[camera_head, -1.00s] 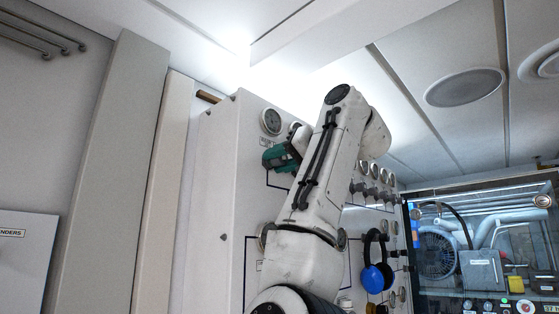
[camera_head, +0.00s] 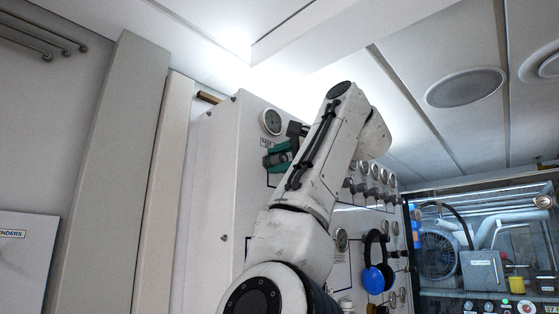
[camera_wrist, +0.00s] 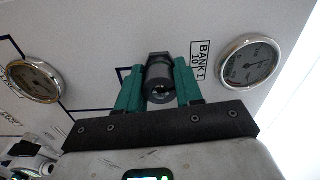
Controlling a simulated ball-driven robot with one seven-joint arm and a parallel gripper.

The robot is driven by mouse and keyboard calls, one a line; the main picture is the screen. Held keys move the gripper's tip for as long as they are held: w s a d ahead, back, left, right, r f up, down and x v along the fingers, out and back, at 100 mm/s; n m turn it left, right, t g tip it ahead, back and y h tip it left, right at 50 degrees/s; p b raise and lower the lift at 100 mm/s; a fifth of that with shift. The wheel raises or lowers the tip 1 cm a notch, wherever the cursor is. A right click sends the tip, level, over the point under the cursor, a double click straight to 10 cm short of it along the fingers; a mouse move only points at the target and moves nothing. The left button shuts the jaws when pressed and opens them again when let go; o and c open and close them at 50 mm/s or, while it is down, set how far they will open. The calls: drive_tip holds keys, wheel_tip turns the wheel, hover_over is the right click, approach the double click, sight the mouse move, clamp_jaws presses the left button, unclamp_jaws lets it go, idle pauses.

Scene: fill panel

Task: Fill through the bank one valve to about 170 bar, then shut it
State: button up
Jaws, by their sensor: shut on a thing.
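The bank one valve's dark knob (camera_wrist: 160,82) shows in the wrist view beside the BANK 1 label (camera_wrist: 201,62). My gripper (camera_wrist: 157,70) has its two teal fingers shut on the knob, one on each side. In the head view my gripper (camera_head: 281,156) is at the upper left of the white panel (camera_head: 222,190), and I cannot make out the knob there. A round gauge (camera_wrist: 249,62) is right of the label in the wrist view; a gauge also shows above my gripper in the head view (camera_head: 271,122). Their readings are too small to tell.
Another gauge (camera_wrist: 35,81) is at the left of the wrist view. In the head view, blue ear defenders (camera_head: 374,278) hang on the panel's lower right. My arm hides the panel's middle. A glazed machinery bay (camera_head: 480,250) is at the right.

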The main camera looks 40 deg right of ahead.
drive_tip(key=shift+m, duration=1.3)
drive_tip(key=o, duration=1)
drive_tip(key=s+b, duration=0.1)
drive_tip(key=s, duration=0.2)
drive_tip(key=s+b, duration=0.2)
drive_tip(key=s, duration=0.2)
drive_tip(key=s+b, duration=0.1)
drive_tip(key=s, duration=0.3)
drive_tip(key=shift+d, duration=0.25)
drive_tip(key=shift+w, duration=0.1)
